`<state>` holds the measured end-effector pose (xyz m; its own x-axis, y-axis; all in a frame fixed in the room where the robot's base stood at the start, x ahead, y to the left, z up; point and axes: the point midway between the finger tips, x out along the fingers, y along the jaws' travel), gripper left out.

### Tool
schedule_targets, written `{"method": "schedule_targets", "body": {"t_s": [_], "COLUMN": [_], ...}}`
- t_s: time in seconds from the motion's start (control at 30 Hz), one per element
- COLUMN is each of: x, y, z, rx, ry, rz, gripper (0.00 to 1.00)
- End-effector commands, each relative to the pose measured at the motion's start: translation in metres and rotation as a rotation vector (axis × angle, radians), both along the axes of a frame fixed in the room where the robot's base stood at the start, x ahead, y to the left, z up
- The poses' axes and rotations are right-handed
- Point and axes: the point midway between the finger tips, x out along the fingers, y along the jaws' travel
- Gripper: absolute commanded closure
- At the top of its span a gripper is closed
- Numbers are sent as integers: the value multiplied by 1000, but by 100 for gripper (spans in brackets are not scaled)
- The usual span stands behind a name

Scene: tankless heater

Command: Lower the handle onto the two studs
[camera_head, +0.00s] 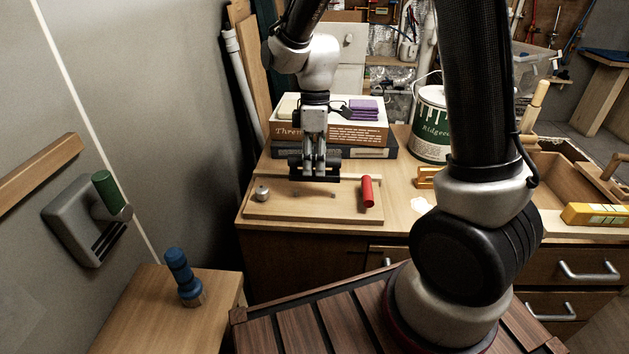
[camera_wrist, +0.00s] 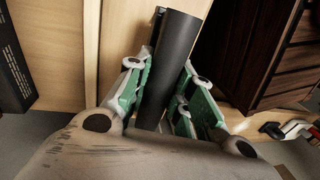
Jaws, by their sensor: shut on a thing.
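The handle is a black bar (camera_head: 316,170), held level above a pale wooden board (camera_head: 300,210) on the workbench. My gripper (camera_head: 315,165) points down and is shut around the bar's middle. In the wrist view, the dark cylindrical handle (camera_wrist: 168,70) lies between the green-padded fingers of my gripper (camera_wrist: 165,95). The bar appears to hang a little above the board. Small dark marks that may be the studs (camera_head: 333,195) show on the board below it; the gripper and bar hide part of this area.
A metal knob (camera_head: 262,193) stands at the board's left and a red grip (camera_head: 367,191) at its right. A paint can (camera_head: 431,125) is at the right. A blue-handled object (camera_head: 181,275) stands on the lower front surface.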

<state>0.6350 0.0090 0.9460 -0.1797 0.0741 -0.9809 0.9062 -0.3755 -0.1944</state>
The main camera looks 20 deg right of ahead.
Motion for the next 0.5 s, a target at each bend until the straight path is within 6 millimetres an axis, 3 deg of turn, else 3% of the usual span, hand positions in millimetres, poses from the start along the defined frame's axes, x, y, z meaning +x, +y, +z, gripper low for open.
{"method": "schedule_targets", "body": {"t_s": [0.5], "x": [0], "y": [0], "z": [-12], "rx": [0], "ry": [1], "rz": [0], "gripper": [100]}}
